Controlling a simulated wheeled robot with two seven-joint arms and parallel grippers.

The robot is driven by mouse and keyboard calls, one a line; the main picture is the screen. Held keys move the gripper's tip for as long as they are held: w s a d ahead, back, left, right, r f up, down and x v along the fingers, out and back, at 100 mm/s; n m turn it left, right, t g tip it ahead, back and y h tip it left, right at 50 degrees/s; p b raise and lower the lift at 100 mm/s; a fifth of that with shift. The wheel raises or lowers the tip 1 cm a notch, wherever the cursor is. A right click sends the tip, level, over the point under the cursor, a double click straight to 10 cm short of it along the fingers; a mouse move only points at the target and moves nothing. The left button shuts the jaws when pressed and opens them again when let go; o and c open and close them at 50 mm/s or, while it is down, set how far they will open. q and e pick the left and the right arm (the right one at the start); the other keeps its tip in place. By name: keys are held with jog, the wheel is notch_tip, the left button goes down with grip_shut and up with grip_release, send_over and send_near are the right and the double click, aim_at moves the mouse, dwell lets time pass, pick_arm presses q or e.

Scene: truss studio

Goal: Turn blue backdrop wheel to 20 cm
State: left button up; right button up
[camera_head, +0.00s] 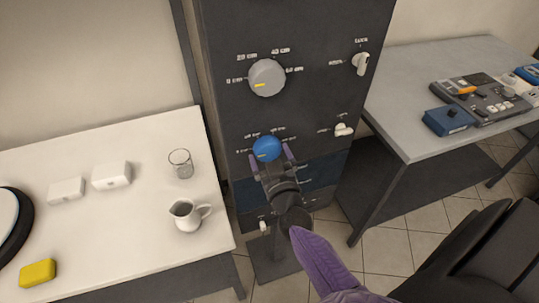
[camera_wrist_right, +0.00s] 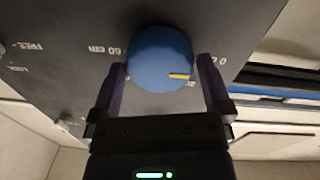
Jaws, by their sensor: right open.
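The blue wheel (camera_head: 266,149) is a round knob on the dark panel, below a larger grey wheel. Its scale labels are small and partly hidden in the head view. In the right wrist view the blue wheel (camera_wrist_right: 160,59) fills the upper middle, with a yellow mark at its right side, near the label "0"; a "60 cm" label shows to its left. My right gripper (camera_head: 271,161) is open, with one purple finger on each side of the wheel; in the right wrist view the fingers (camera_wrist_right: 165,85) straddle it with no clear grip. My left gripper is not in view.
The grey wheel (camera_head: 267,77) sits above, with white levers (camera_head: 360,63) and (camera_head: 343,130) to the right. A white table (camera_head: 110,240) at left holds a glass (camera_head: 181,163) and a jug (camera_head: 188,214). A grey table (camera_head: 420,140) with control boxes stands at right.

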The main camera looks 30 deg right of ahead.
jog(key=shift+w+d, duration=0.1)
jog(key=shift+w, duration=0.2)
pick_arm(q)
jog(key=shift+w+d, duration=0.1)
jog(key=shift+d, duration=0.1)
pick_arm(e)
jog(key=c, duration=0.9)
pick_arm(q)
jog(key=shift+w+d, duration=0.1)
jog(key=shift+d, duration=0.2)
